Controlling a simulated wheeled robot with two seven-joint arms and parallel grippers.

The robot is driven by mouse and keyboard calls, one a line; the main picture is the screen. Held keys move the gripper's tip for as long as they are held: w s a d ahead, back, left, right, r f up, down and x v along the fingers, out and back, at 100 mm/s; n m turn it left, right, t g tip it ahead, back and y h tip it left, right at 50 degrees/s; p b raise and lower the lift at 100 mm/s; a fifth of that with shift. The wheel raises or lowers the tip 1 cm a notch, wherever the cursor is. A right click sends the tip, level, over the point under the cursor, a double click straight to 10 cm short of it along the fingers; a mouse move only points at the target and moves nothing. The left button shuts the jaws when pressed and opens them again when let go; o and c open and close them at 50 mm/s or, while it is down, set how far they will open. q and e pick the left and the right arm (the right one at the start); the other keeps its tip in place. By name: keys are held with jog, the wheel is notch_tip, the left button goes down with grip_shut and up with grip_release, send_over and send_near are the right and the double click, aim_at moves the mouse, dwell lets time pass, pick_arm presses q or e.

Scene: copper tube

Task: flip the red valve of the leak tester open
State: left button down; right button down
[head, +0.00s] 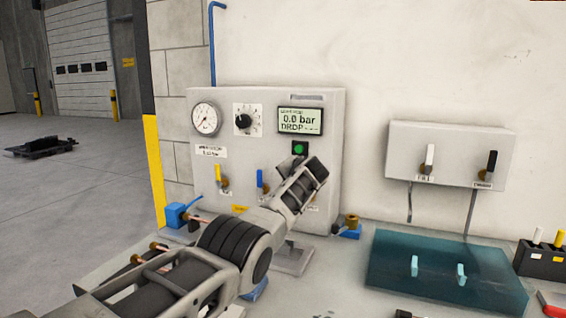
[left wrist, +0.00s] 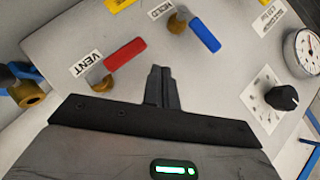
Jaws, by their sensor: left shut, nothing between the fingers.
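The red handle lies roughly crosswise to the blue HOLD handle (left wrist: 205,36). In the head view my left gripper (head: 315,170) is in front of the panel's lower right and hides the red valve. In the left wrist view its fingers (left wrist: 161,75) are shut and empty, beside the red handle. I cannot tell whether they touch it. My right gripper is not seen.
The display (head: 300,121) reads 0.0 bar. A yellow valve handle (head: 218,172) is at the panel's left. A brass fitting in a blue block (head: 350,226) stands right of the panel. A teal mat (head: 430,285) and a wall box (head: 455,145) with two handles lie farther right.

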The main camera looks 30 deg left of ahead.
pick_arm(q)
jog(key=s+d+r, duration=0.1)
jog(key=s+r, duration=0.6)
jog(key=r, duration=0.2)
jog(key=shift+d, duration=0.35)
dwell(0.3)
